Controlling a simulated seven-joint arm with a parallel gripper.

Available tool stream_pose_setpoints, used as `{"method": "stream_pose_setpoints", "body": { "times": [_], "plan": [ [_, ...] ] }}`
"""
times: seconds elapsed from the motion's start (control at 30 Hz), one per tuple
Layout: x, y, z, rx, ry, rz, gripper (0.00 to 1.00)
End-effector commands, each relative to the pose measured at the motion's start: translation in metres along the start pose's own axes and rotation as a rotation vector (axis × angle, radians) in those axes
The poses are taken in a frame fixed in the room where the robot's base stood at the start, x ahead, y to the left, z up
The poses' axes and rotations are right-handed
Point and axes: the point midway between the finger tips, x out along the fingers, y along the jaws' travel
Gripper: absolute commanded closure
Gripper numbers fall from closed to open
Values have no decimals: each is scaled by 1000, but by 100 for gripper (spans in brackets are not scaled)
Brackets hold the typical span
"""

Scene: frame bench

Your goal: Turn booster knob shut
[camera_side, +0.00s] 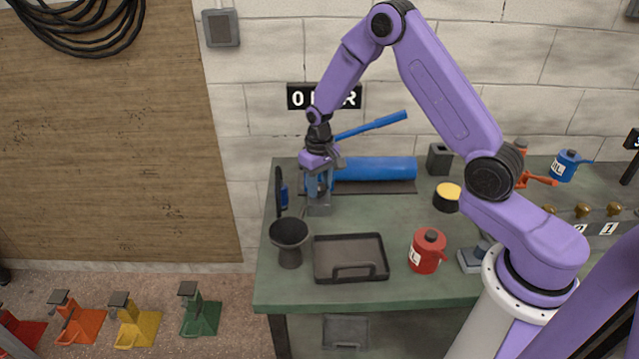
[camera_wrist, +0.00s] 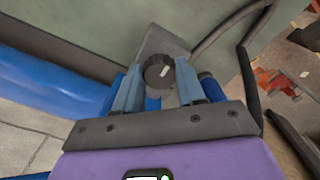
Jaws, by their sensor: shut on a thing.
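The booster is a blue horizontal cylinder (camera_side: 375,169) with a raised blue lever (camera_side: 372,125), lying at the back of the bench. A grey block (camera_side: 319,209) stands at its left end, under my gripper (camera_side: 319,188). In the wrist view a dark round knob (camera_wrist: 158,71) with a pale mark sits on the grey plate (camera_wrist: 160,42). My gripper (camera_wrist: 158,82) has its blue-grey fingers on either side of this knob and is shut on it. In the side view the fingers hide the knob. The blue cylinder also shows in the wrist view (camera_wrist: 50,88).
A black funnel-shaped cup (camera_side: 290,240), a dark tray (camera_side: 350,258) and a red can (camera_side: 427,251) stand on the green bench (camera_side: 390,218). A yellow-topped black cup (camera_side: 447,197) stands right of the cylinder. An upright black part (camera_side: 278,190) is close left of my gripper.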

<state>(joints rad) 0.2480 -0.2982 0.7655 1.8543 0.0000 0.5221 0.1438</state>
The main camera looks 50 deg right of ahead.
Motion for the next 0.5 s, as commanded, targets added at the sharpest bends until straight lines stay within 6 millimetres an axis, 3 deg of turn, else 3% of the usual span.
{"method": "stream_pose_setpoints", "body": {
  "times": [0.5],
  "plan": [
    [0,0,0,37,1,-1,91]
  ]
}}
